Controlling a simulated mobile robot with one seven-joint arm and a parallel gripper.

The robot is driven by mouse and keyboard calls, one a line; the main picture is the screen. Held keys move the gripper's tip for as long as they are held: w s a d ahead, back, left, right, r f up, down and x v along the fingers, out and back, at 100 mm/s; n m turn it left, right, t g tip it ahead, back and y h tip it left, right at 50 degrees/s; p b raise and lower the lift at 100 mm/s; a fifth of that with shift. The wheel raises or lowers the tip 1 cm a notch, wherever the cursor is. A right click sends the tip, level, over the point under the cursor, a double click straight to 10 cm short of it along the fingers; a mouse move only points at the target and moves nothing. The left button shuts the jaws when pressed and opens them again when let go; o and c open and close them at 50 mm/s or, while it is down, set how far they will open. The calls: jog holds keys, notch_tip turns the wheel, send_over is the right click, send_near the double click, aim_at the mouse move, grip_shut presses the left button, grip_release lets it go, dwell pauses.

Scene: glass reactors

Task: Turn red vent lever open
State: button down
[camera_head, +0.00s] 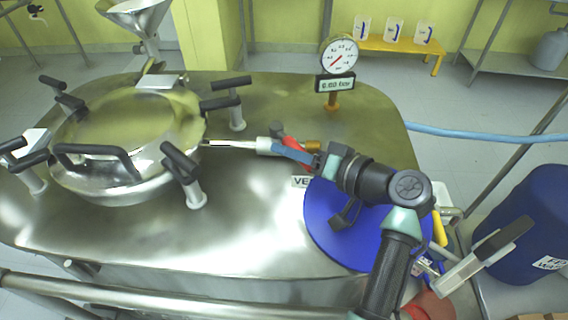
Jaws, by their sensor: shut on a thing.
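The red vent lever (291,141) sits on a small valve on top of the steel reactor, in the middle of the head view. Its white pipe (240,145) runs left toward the round hatch, and a brass-coloured end (312,146) shows on the right. My gripper (285,150) reaches in from the right and is shut at the lever. The blue-grey fingers cover part of the lever and valve, so the exact grip is hard to see. A label starting "VE" (300,181) lies just below, partly hidden by my arm.
A pressure gauge (339,54) with a digital display (335,83) stands behind the valve. The domed hatch (130,140) with black-handled clamps is to the left. A blue disc (325,222) lies below my arm. A blue drum (530,225) stands at right.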

jog(key=shift+w+d+n+g+y+b, duration=0.2)
jog(key=shift+d+n+g+y+b, duration=0.2)
jog(key=shift+n+g+b, duration=0.25)
jog(key=c, duration=0.6)
grip_release()
jog(key=shift+a, duration=0.1)
